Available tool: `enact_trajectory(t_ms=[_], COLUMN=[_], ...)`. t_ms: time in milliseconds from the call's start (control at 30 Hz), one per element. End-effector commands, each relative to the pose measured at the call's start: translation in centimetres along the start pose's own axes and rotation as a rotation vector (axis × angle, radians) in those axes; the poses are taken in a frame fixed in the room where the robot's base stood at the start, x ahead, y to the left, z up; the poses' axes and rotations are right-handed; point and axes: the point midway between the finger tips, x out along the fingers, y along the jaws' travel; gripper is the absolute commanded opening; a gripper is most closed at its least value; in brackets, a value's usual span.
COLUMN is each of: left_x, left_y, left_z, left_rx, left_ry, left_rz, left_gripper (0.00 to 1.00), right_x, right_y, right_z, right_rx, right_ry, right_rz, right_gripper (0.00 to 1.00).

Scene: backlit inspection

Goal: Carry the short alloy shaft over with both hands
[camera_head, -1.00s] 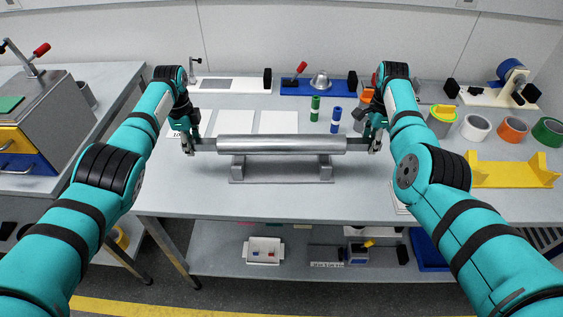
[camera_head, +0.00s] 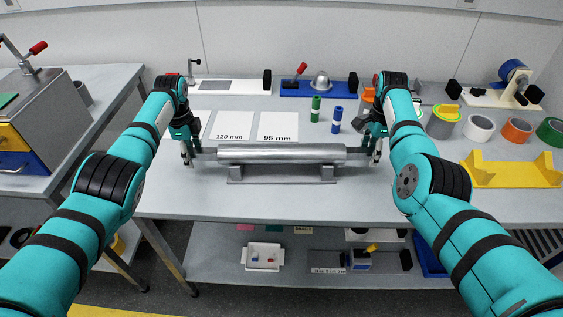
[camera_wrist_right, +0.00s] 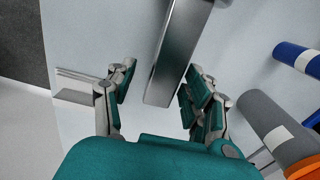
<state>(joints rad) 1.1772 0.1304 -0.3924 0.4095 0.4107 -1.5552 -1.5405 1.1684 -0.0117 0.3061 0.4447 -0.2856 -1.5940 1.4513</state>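The short alloy shaft (camera_head: 282,152) is a bright metal cylinder with thinner ends, lying level over a grey two-post cradle (camera_head: 282,180). It appears to rest on the cradle's posts. My left gripper (camera_head: 190,155) is at the shaft's left end, pointing down; its finger gap is too small to judge. My right gripper (camera_head: 374,152) is at the right end. In the right wrist view, its teal fingers (camera_wrist_right: 158,92) stand apart on either side of the shaft's thin end (camera_wrist_right: 172,65), with a clear gap on the left side.
Behind the shaft lie white cards marked 120 mm (camera_head: 234,125) and 95 mm (camera_head: 279,126). Green (camera_head: 316,108) and blue (camera_head: 337,119) cylinders stand behind its right half. A yellow bracket (camera_head: 512,173) and tape rolls lie at the right. The table front (camera_head: 280,207) is clear.

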Motion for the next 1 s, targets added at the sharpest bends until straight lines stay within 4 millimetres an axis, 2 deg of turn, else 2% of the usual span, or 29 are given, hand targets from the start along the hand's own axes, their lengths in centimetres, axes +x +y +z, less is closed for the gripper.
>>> enact_trajectory(t_ms=[267,367,733,833,1000], left_x=[-0.5,-1.9,-9.5,-10.8,-12.0], left_y=[-0.1,-0.1,0.0,0.0,0.1], left_z=[0.0,0.0,0.0,0.0,0.0], left_rx=[-0.001,0.0,-0.001,-0.001,-0.001], left_ry=[0.0,0.001,0.0,0.0,0.0], left_rz=[-0.002,-0.004,-0.004,-0.002,-0.001], left_gripper=[0.5,0.5,0.5,0.5,0.5], right_x=[0.0,0.0,0.0,0.0,-0.2], right_y=[0.0,0.0,0.0,0.0,0.0], right_z=[0.0,0.0,0.0,0.0,0.0], right_rx=[0.0,0.0,0.0,0.0,0.0], right_ry=[0.0,0.0,0.0,0.0,0.0], right_rz=[0.001,0.001,0.001,0.001,0.0], right_gripper=[0.52,0.52,0.52,0.52,0.52])
